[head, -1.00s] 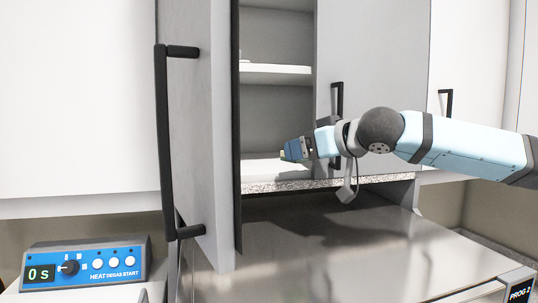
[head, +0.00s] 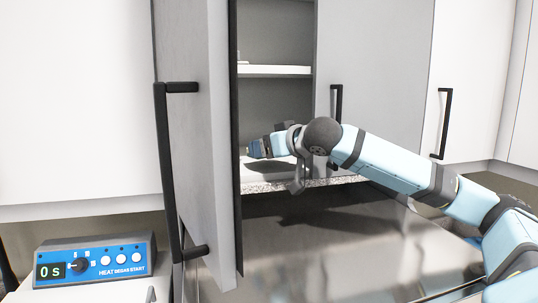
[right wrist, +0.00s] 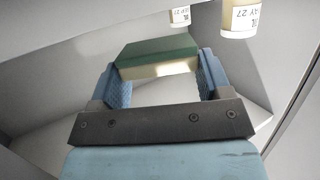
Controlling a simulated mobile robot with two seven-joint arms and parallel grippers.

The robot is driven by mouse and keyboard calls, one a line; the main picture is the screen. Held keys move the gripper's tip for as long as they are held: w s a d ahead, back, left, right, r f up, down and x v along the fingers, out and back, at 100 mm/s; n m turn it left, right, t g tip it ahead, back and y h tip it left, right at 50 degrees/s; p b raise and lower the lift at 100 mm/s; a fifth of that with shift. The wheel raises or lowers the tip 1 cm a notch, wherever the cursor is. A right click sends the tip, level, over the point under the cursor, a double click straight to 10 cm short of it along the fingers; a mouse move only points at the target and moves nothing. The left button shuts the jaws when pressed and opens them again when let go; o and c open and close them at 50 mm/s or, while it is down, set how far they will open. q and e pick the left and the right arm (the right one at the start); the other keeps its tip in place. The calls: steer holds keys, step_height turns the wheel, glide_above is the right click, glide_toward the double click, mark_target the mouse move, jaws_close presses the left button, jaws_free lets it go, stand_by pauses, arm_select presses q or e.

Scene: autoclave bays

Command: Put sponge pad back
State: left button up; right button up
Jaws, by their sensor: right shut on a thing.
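The sponge pad (right wrist: 158,52), green on top and pale yellow on its side, sits between the blue fingers of my right gripper (right wrist: 160,76) in the right wrist view. The gripper is shut on it. In the head view my right gripper (head: 254,149) reaches into the open wall cabinet, just above its bottom shelf (head: 270,178). The pad cannot be made out in the head view. My left gripper is not in view.
The open cabinet door (head: 205,130) with a black handle stands just left of my gripper. An upper shelf (head: 275,71) is above it. Labelled containers (right wrist: 240,18) show in the right wrist view. A metal surface lies below, with a blue control box (head: 95,262) at lower left.

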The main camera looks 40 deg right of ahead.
step_height(320, 180, down, 3)
steer(key=shift+r, duration=0.15)
steer(key=shift+f, duration=0.2)
steer(key=o, duration=0.7)
steer(key=shift+r, duration=0.1)
